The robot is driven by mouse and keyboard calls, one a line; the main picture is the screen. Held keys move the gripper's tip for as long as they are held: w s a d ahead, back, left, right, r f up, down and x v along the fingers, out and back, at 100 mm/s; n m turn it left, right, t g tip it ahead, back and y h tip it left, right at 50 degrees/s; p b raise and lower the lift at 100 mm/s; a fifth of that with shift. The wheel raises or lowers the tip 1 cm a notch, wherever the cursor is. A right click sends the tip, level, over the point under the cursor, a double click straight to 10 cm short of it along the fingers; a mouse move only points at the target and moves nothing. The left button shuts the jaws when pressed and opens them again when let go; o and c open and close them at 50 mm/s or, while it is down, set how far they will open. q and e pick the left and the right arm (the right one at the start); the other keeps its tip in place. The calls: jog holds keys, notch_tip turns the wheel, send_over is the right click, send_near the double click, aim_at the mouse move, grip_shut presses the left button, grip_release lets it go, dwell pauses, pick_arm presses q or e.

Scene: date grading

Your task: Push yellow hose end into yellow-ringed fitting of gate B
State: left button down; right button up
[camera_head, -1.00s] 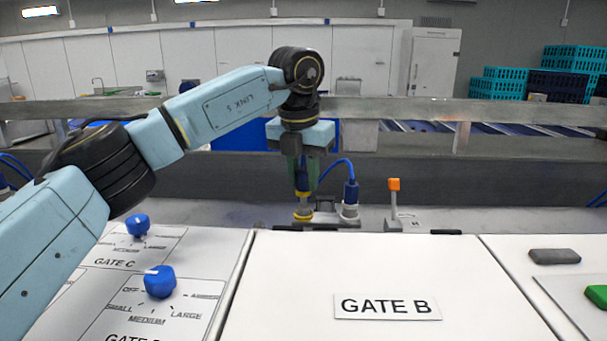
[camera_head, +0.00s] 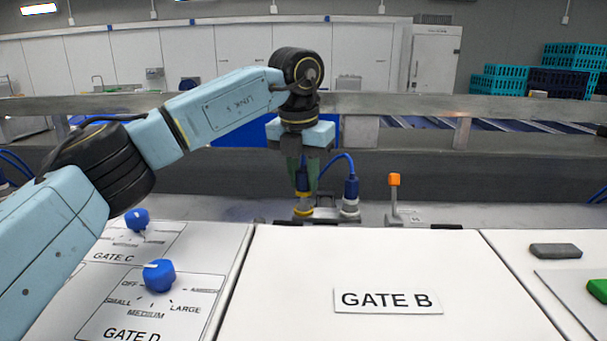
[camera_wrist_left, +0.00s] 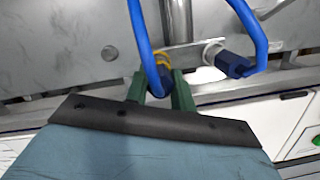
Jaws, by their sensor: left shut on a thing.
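My left gripper (camera_head: 303,186) points down, its green fingers shut on the yellow-banded blue hose end (camera_head: 302,195). That hose end is upright, directly above the yellow-ringed fitting (camera_head: 303,212) behind the gate B panel (camera_head: 300,270). The two look very close or touching; I cannot tell how far the end is seated. In the left wrist view the left gripper (camera_wrist_left: 160,92) has the blue hose end (camera_wrist_left: 158,82) between its fingers, with the yellow ring (camera_wrist_left: 163,60) just beyond. My right gripper is not in view.
A second blue hose end (camera_head: 351,188) sits on a plain grey fitting (camera_head: 349,208) just to the right. An orange-topped lever (camera_head: 394,195) stands farther right. Blue knobs (camera_head: 158,273) are on the left panel. A metal rail (camera_head: 420,105) runs behind my wrist.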

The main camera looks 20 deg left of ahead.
pick_arm(q)
jog(key=shift+f+b, duration=0.35)
jog(key=shift+f, duration=0.35)
dwell(0.3)
jog(key=c, duration=1.8)
grip_release()
jog(key=shift+c, duration=0.2)
jog(key=o, duration=1.1)
jog(key=shift+r+p, duration=4.25)
jog(key=shift+r, duration=0.85)
